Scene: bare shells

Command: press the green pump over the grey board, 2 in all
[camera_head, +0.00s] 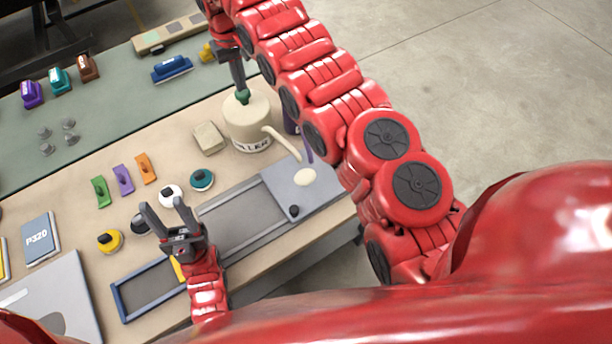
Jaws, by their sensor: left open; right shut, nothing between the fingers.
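A cream dispenser bottle (238,125) with dark lettering stands on the table. Its green pump (242,97) is on top, and its cream spout (283,141) reaches toward the grey board (318,198). A pale cream blob (305,177) lies on the board. My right gripper (239,86) is shut and empty, pointing down with its tips at the top of the green pump. I cannot tell whether they touch. My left gripper (166,212) is open and empty above the front of the table, well left of the bottle.
A purple item (291,122) stands partly hidden behind the bottle. A beige block (208,138) sits left of it. A grey rail track (245,212) leads to the board, with a dark knob (294,211). A teal round item (202,180) and coloured clips (123,180) lie further left.

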